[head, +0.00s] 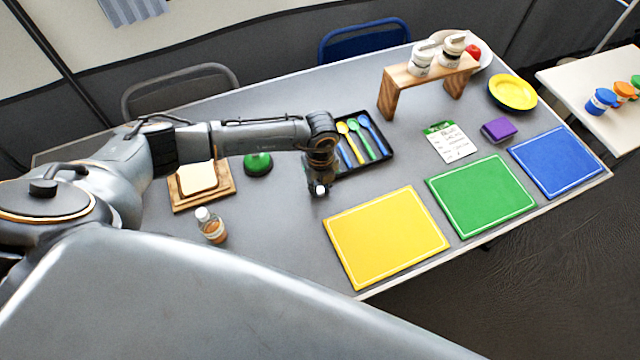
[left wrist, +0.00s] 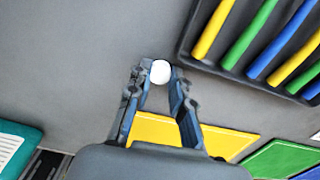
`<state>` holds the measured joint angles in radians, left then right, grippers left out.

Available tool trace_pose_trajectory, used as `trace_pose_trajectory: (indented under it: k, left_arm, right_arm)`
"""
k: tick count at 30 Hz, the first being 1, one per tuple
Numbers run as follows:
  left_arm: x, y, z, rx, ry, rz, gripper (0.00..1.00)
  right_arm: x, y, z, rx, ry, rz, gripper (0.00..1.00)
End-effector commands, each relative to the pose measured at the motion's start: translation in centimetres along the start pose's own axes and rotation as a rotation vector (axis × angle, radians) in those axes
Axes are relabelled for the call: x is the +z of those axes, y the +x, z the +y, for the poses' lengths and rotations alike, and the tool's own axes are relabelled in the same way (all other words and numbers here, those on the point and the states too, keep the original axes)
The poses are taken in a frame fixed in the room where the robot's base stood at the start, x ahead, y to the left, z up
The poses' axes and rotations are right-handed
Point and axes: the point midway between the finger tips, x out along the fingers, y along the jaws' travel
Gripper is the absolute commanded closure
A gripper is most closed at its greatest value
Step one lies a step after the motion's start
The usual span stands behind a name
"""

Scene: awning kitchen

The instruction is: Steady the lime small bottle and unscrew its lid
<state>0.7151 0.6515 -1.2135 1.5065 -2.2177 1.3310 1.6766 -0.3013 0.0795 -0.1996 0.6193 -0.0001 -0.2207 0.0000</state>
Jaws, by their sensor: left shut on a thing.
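My left gripper (head: 318,183) reaches down over the table, left of the yellow mat's far corner. In the left wrist view its fingertips (left wrist: 159,76) are closed on a small white round thing (left wrist: 160,71), which looks like a lid or bottle top. The white thing also shows at the fingertips in the head view (head: 320,189). I cannot tell whether a bottle is under it; no lime colour shows there. A small clear bottle with a white cap and orange-brown contents (head: 213,230) stands upright, apart from the gripper. My right gripper is not in view.
A black tray (head: 384,159) of coloured spoons lies just beyond my left gripper. Yellow (head: 386,236), green (head: 481,196) and blue mats (head: 556,161) line the near edge. A bread board (head: 215,197) and green round object (head: 257,163) are left. A wooden stand (head: 390,100) is behind.

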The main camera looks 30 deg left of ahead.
Motion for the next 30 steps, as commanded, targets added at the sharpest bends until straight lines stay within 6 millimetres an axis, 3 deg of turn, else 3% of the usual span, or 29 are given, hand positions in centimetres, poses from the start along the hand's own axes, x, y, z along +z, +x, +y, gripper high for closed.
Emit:
trace_pose_trajectory:
  k: [5,6,9,21,30]
  left_arm:
    - [0.0,0.4,0.0,0.0,-0.001,0.0,1.0]
    - [0.0,0.3,0.0,0.0,-0.001,0.0,0.71]
    - [0.0,0.3,0.0,0.0,-0.001,0.0,0.56]
    - [0.1,-0.6,0.0,-0.002,-0.001,-0.001,0.56]
    - [0.1,-6.5,-0.1,-0.005,0.001,-0.003,0.56]
  right_arm:
    - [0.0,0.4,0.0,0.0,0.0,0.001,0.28]
    - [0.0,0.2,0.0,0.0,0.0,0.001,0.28]
    - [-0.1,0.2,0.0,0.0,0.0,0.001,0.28]
    - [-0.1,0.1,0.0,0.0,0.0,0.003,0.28]
    - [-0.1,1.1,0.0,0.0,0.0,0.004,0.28]
